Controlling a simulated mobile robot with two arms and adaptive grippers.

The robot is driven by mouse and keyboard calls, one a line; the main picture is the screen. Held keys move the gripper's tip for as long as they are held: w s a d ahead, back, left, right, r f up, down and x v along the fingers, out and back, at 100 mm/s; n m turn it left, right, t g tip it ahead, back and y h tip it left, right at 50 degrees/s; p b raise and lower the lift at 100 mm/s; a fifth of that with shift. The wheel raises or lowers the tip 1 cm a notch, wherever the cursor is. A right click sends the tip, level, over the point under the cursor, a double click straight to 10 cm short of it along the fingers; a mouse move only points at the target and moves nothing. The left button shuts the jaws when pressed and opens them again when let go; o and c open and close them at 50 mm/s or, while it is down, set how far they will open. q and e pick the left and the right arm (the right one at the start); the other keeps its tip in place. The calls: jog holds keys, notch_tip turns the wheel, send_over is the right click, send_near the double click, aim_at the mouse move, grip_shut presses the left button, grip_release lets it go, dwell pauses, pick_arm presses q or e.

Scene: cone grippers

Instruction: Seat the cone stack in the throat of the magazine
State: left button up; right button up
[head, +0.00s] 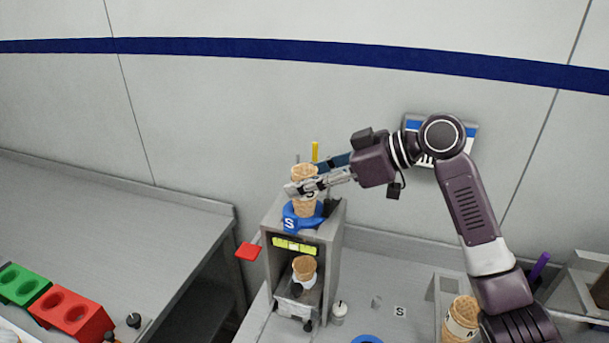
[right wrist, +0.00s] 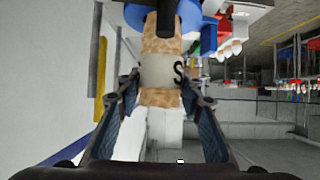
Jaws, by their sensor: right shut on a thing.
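The cone stack (head: 303,207) is tan with a pale band marked S. It is upright above the magazine (head: 270,275), a grey box unit. Its lower end is at the blue ring (head: 289,224) marked S on the magazine's top; I cannot tell how far it is inside the throat. My right gripper (head: 305,188) is shut on the stack from the right side. In the right wrist view the stack (right wrist: 160,70) shows between the fingers, with the blue ring (right wrist: 200,30) at its far end. My left gripper is not in view.
A cone (head: 304,266) sits in the magazine's open bay. A red flag (head: 249,250) sticks out left. Another cone stack (head: 460,318) stands at right, near my arm. Red (head: 73,313) and green (head: 22,284) holed blocks are far left.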

jog(key=shift+f, duration=0.25)
jog(key=o, duration=0.9)
jog(key=shift+o, duration=0.2)
jog(key=v, duration=1.2)
